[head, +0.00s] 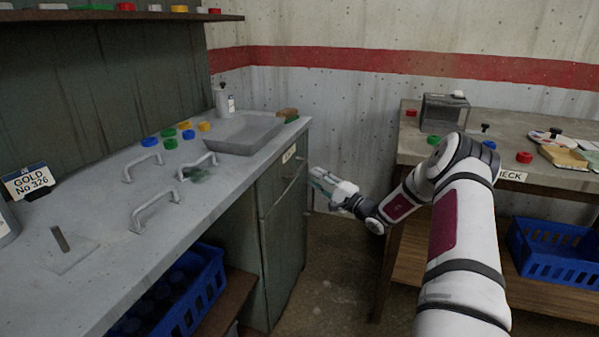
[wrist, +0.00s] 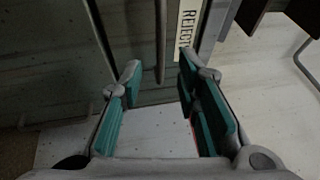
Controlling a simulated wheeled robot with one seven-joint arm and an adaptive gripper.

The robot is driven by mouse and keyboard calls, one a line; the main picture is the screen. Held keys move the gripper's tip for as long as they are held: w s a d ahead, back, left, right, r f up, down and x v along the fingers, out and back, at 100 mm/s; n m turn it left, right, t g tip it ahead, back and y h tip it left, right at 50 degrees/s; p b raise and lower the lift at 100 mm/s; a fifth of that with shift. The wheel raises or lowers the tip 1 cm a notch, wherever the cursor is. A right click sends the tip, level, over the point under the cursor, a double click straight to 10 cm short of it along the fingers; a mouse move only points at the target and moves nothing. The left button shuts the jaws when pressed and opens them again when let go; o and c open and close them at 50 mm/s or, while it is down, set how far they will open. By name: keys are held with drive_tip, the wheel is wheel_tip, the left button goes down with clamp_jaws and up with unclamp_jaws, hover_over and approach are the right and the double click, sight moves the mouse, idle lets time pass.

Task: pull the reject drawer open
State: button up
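The reject drawer (head: 283,187) is the upper front in the green cabinet at the end of the left bench, and it looks closed. Its label (wrist: 187,28) reads REJECT in the wrist view. A thin bar handle (wrist: 160,42) stands beside the label. My gripper (head: 317,178) is just right of the drawer front in the head view. In the wrist view my gripper (wrist: 160,75) is open and empty, its teal-padded fingers either side of the handle's line. The handle appears beyond the fingertips; I cannot tell the exact gap.
A grey tray (head: 243,133), bench handles (head: 155,210) and coloured caps lie on the left bench. Bare floor (head: 340,260) lies between the benches. Blue crates (head: 555,255) sit below.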

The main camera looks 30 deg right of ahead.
sight(299, 168)
drive_tip(key=b+x, duration=0.1)
drive_tip(key=x, duration=0.7)
drive_tip(key=shift+a, duration=0.1)
clamp_jaws()
